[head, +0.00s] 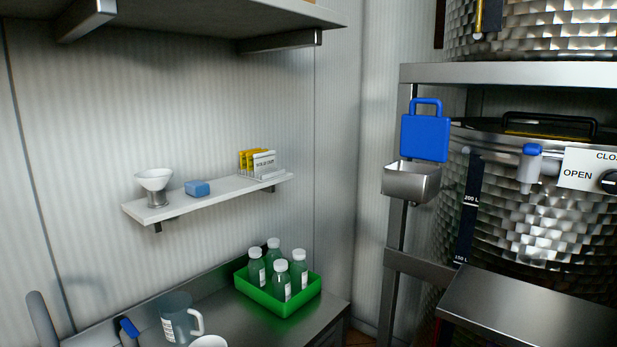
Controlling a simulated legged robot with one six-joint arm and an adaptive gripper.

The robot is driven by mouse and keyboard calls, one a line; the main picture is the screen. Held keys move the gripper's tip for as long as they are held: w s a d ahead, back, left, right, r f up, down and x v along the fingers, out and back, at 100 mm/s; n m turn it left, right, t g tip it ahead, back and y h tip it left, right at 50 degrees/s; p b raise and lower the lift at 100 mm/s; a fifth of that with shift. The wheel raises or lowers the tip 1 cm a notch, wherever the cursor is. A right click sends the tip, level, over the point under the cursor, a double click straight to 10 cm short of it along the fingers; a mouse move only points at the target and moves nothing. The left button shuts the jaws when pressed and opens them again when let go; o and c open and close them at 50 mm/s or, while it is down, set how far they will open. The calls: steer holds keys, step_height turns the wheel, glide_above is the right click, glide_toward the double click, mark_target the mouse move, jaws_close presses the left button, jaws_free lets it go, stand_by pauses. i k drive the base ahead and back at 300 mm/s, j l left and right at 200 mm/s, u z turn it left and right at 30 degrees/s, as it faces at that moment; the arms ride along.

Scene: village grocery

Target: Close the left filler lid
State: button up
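A blue lid (425,138) with a loop handle on top stands upright at the back of a small steel box (411,183). The box is fixed to the steel frame left of the big dimpled tank, and its top is uncovered, so the lid is open. This is the only such lid that I can make out in the head view. My gripper is not in view.
The dimpled tank (540,222) has a blue-topped tap (530,165) and an OPEN/CLOSE sign. A steel ledge (530,315) juts out below. Left are a white wall shelf (222,200) and a counter with a green bottle tray (272,305) and a jug (178,318).

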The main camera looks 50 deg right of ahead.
mark_target(423, 137)
steer(key=z, duration=2.2)
